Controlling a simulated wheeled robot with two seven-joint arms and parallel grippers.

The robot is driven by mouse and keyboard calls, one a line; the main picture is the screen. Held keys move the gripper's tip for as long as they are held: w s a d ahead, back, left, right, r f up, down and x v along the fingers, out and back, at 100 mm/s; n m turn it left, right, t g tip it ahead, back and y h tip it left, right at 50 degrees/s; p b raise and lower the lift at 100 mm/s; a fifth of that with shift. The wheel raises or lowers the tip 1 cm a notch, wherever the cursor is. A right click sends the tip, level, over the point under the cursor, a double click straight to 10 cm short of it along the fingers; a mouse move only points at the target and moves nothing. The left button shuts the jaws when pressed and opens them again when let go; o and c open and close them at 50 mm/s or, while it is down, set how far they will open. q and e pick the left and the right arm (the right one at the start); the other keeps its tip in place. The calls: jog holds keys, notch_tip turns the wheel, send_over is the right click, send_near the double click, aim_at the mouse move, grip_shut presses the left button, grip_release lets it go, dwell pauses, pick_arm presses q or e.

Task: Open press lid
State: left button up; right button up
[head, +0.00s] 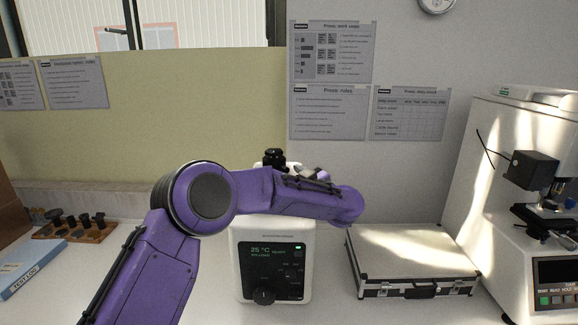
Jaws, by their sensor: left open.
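The press (270,262) is a white machine with a black front panel, a green readout and a dark knob, at the middle of the head view. A black knob (273,157) stands up at its top. My purple left arm crosses in front of the press's upper part and hides most of it, with the lid. My left gripper (304,171) shows only in small part behind the forearm, close to the press top beside the black knob. It is open; whether it touches the lid cannot be told. My right gripper is out of view.
A silver case (412,262) lies shut right of the press. A tester with a microscope-like head (540,175) stands at the far right. A wooden rack (75,229) with dark pieces and a blue box (30,268) are at left. A wall with posters is behind.

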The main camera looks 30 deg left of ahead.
aim_at(287, 172)
pick_arm(q)
jog(key=shift+w+a+f+p, duration=0.2)
jog(key=shift+w+a, duration=0.35)
jog(key=shift+a, duration=0.1)
jog(key=shift+w+a+f+p, duration=0.15)
jog(key=shift+w+a, duration=0.4)
jog(key=shift+a, duration=0.05)
jog(key=shift+w+a+f, duration=0.1)
jog(key=shift+w+f, duration=0.05)
jog(key=shift+w, duration=0.2)
jog(key=shift+s+r, duration=0.25)
jog(key=shift+s, duration=0.15)
jog(key=shift+c, duration=0.6)
jog(key=c, duration=0.5)
grip_shut()
jog(key=shift+f, duration=0.1)
